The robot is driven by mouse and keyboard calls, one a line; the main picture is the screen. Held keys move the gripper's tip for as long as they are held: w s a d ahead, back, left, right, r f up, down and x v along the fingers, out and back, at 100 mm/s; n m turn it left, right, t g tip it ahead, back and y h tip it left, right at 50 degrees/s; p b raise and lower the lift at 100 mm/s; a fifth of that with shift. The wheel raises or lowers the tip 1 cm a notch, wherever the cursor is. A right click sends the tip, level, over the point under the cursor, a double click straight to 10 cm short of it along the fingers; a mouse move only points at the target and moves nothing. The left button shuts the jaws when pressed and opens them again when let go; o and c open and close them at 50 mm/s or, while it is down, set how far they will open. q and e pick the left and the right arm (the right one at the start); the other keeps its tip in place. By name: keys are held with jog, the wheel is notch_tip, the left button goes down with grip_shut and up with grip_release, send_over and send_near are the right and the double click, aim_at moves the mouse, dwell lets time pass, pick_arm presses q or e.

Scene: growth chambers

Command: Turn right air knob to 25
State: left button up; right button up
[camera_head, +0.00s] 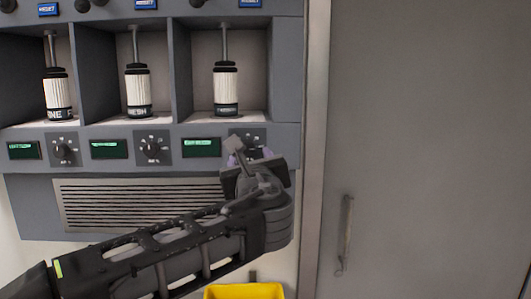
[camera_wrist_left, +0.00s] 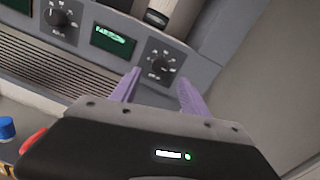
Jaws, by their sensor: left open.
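The right air knob (camera_wrist_left: 161,66) is a small black dial on a dark square plate, with pale markings around it. In the left wrist view it lies just beyond and between the two purple fingertips of my left gripper (camera_wrist_left: 159,76), which are spread apart. I see no contact with the knob. In the head view my left gripper (camera_head: 250,156) is at the rightmost dial plate (camera_head: 247,134) and hides most of the knob there. The green display (camera_head: 201,147) sits left of that plate; its text is too blurred to read. My right gripper is not in view.
Two similar knobs, the middle one (camera_head: 152,148) and the left one (camera_head: 62,150), sit along the same panel. White cylinders stand in the bays above. A vent grille (camera_head: 100,200) is below, a yellow bin (camera_head: 243,291) lower down. A grey door with a handle (camera_head: 345,235) is right.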

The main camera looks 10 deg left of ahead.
aim_at(248, 149)
pick_arm(q)
jog(key=shift+w, duration=0.1)
jog(key=p+x, duration=0.3)
jog(key=x, duration=0.3)
jog(key=shift+w, duration=0.35)
jog(key=shift+w+a+f, duration=0.1)
jog(key=shift+w+a, duration=0.1)
jog(key=shift+w, duration=0.3)
grip_shut()
